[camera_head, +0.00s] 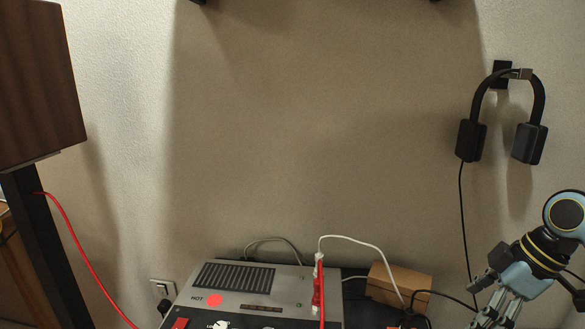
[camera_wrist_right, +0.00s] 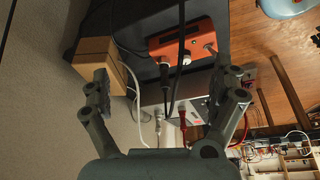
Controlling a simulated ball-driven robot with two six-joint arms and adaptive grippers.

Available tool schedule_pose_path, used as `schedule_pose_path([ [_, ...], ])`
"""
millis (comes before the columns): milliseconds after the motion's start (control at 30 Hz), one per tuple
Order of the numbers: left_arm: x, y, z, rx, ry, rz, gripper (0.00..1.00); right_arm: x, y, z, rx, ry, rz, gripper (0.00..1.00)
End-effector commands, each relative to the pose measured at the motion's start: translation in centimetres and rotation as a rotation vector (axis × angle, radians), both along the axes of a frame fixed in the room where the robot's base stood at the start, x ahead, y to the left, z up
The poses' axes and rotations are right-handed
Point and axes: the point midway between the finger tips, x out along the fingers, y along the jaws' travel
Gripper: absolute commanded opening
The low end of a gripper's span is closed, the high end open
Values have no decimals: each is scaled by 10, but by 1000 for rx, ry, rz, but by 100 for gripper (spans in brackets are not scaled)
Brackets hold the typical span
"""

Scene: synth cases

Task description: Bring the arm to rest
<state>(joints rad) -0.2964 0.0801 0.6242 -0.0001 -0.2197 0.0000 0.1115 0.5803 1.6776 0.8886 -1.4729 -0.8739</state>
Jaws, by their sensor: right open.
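My right arm (camera_head: 535,255) comes in from the right edge of the head view, blue-grey with yellow rings. Its right gripper (camera_head: 492,305) hangs at the lower right, to the right of the wooden box. In the right wrist view the two fingers of the right gripper (camera_wrist_right: 165,88) stand wide apart. Nothing is held between them. A wooden box, an orange device and several cables show beyond the fingers. My left arm and left gripper are not in view.
A grey panel device (camera_head: 235,283) stands at the lower middle with red and white cables. A wooden box (camera_head: 400,284) sits at its right. Headphones (camera_head: 530,145) hang on the wall, their cord running down. An orange device (camera_wrist_right: 183,42) has cables. The upper wall is bare.

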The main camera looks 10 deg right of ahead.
Motion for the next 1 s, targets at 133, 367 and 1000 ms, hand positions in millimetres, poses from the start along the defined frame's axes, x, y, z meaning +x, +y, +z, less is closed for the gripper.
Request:
schedule_pose_path([
  [133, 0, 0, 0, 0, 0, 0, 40, -17, 12, -19, 28, 40, -2, 95],
  [367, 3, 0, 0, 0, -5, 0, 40, -46, 23, -59, 56, 126, -33, 95],
  [1000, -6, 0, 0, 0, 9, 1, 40, -318, 43, -339, -164, 475, -616, 95],
])
